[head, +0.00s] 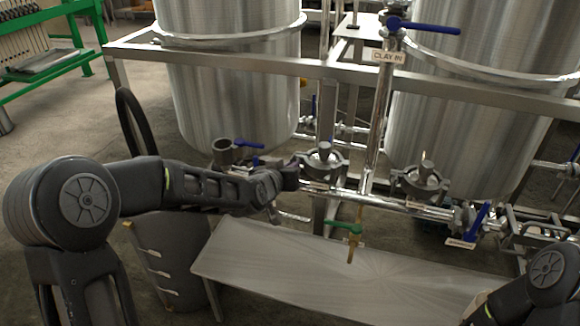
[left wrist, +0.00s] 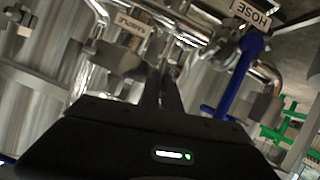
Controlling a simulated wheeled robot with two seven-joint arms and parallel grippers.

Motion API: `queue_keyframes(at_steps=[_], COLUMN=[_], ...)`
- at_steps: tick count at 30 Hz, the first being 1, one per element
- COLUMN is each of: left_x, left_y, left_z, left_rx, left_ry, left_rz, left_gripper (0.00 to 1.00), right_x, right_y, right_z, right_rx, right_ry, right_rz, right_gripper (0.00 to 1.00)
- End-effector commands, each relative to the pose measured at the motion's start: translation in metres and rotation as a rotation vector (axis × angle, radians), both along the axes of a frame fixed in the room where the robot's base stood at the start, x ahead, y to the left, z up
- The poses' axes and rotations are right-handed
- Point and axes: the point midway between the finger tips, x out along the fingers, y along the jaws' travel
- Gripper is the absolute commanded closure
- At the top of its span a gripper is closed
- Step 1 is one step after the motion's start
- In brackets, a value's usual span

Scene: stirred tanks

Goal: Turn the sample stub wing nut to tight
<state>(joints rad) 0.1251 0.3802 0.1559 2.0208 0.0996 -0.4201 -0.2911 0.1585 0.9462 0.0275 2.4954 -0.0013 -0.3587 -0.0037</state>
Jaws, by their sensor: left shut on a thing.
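The sample stub is the left of two capped pipe stubs, with a metal clamp (head: 322,160) around its cap. The wrist view shows a SAMPLE label (left wrist: 131,22) beside it. My left gripper (head: 291,172) reaches in from the left to the left side of this clamp. Its fingers (left wrist: 165,92) are close together in the wrist view, shut on the wing nut at the clamp's side. The wing nut is mostly hidden by the fingers, so its angle cannot be told. My right gripper is out of view; only part of my right arm shows at the lower right.
A second clamped stub (head: 420,182) stands to the right. A blue-handled valve (left wrist: 240,75) is close beside my left gripper, under a HOSE label (left wrist: 251,12). A green-handled tap (head: 345,228) hangs above a sloping metal tray (head: 300,270). Steel tanks (head: 232,80) stand behind the frame rail.

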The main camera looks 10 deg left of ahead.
Motion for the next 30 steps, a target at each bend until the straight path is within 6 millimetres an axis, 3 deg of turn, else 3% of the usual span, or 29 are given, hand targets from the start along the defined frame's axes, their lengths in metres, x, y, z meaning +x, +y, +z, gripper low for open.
queue_keyframes(at_steps=[1, 9, 25, 26, 30], left_x=[0.000, 0.000, 0.000, 0.000, 0.000], left_y=[-0.003, -0.002, -0.002, -0.002, -0.002], left_z=[0.005, 0.002, -0.001, -0.001, -0.001], left_rx=[0.035, 0.167, 0.201, 0.201, 0.201], left_ry=[0.000, -0.009, -0.011, -0.011, -0.011], left_rz=[-0.003, -0.001, 0.000, 0.000, 0.000], left_gripper=[1.00, 1.00, 1.00, 0.93, 0.82], right_x=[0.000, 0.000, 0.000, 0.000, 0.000], right_y=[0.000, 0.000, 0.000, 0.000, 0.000], right_z=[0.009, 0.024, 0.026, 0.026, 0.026], right_rx=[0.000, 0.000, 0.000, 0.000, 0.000], right_ry=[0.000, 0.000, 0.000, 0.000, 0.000], right_rz=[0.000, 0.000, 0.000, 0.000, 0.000], right_gripper=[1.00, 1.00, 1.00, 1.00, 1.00])
